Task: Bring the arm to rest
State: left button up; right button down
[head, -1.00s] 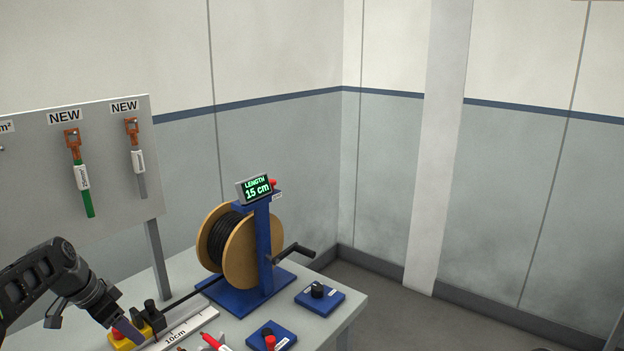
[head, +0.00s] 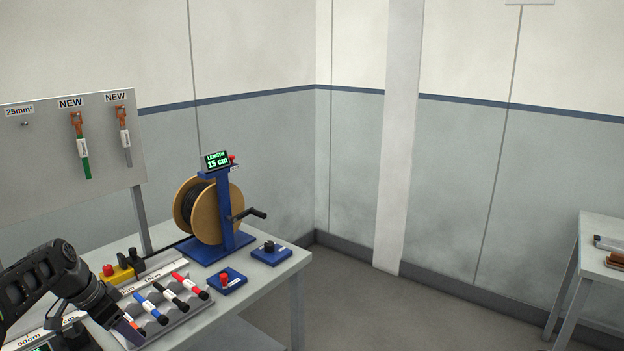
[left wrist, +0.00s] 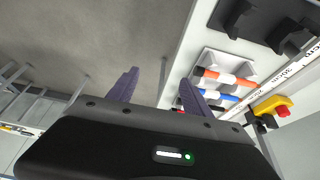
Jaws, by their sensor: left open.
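My left gripper (head: 128,333) comes in from the lower left of the head view, over the near part of the workbench (head: 262,285). In the left wrist view its two fingers (left wrist: 160,88) stand apart with nothing between them. The floor and the bench's edge show beyond them. A grey tray (head: 205,303) with several marker-like pieces in red, black, blue and orange lies beside the gripper in the head view. The tray also shows in the left wrist view (left wrist: 212,60), near the right finger. My right gripper is in neither view.
A cable reel (head: 203,210) on a blue stand has a display reading 15 cm (head: 217,160). Blue control boxes (head: 271,253) sit at the bench's right. A yellow box with a red button (head: 115,273) stands left. A second table (head: 600,235) is far right, with open floor between.

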pick_arm(q)
jog(key=w+d+f+n+t, duration=0.1)
jog(key=w+d+f+n, duration=0.1)
jog(key=d+f+n, duration=0.3)
jog(key=w+d+f+n+t, duration=0.1)
jog(key=w+f+n, duration=0.1)
jog(key=f, duration=0.6)
jog(key=s+d+f+n, duration=0.3)
jog(key=s+d+f, duration=0.4)
jog(key=d+f, duration=0.5)
jog(key=s+d+f+g, duration=0.1)
jog(key=s+d+f, duration=0.2)
jog(key=s+d, duration=0.3)
jog(key=s+d+f+g+h, duration=0.1)
jog(key=s+d, duration=0.5)
jog(key=s, duration=0.7)
jog(key=s+d+f+m+g, duration=0.1)
jog(key=s+d+f+g, duration=0.2)
jog(key=s+d+f, duration=0.3)
jog(key=s+d, duration=0.1)
jog(key=s, duration=0.3)
jog(key=shift+a, duration=0.1)
